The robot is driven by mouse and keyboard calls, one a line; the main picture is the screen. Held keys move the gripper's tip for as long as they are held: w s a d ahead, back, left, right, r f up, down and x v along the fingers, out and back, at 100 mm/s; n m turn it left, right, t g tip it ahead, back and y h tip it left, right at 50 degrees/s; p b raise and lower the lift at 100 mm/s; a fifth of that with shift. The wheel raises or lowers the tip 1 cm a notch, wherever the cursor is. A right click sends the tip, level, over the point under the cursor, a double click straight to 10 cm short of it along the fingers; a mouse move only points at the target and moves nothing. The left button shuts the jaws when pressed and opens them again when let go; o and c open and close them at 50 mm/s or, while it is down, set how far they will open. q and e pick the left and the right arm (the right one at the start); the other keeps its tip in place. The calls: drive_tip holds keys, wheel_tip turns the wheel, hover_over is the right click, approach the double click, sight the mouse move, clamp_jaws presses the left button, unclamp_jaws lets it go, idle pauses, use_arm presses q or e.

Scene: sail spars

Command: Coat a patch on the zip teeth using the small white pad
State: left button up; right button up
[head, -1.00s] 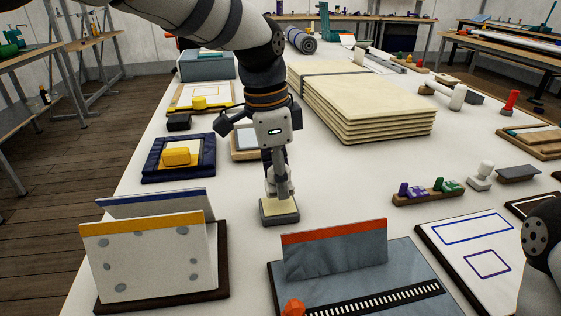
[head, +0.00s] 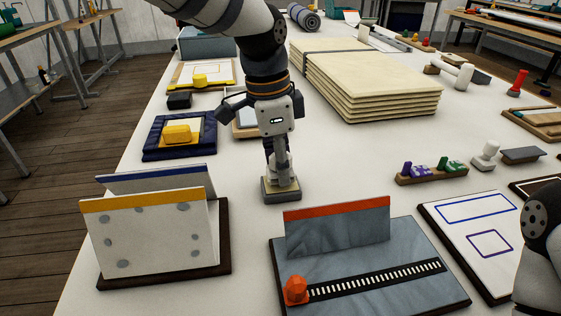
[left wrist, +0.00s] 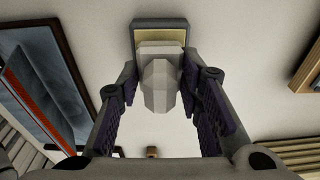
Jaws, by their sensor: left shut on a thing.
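My left gripper (head: 279,162) points down and is shut on the small white pad (head: 281,184) by its pale faceted knob, which shows between the fingers in the left wrist view (left wrist: 160,85). The pad is over a small grey tray (head: 281,198) with a pale yellow top and appears to rest on it; its underside is hidden. The zip teeth (head: 375,280) are a row of white marks on a black strip on a grey-blue board (head: 425,255). An orange-red slider (head: 296,290) is at the strip's left end. My right gripper is out of view.
An upright flap with a red top edge (head: 338,212) stands behind the zip. Upright white panels (head: 140,240) stand at front left. A stack of cream sheets (head: 365,85) lies behind. Another white knobbed piece (head: 485,155) stands at right. Bare table lies between tray and board.

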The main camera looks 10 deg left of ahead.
use_arm(q)
drive_tip(key=shift+f, duration=0.5)
idle(0.3)
drive_tip(key=shift+f, duration=0.15)
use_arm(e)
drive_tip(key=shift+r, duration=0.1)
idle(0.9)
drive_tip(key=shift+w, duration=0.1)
use_arm(q)
wheel_tip(320, 180, up, 5)
drive_tip(key=shift+f+p, duration=0.15)
drive_tip(key=shift+p, duration=0.4)
drive_tip(key=shift+r, duration=1.25)
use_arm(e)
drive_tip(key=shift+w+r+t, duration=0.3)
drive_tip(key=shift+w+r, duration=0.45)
use_arm(q)
drive_tip(key=shift+f, duration=0.1)
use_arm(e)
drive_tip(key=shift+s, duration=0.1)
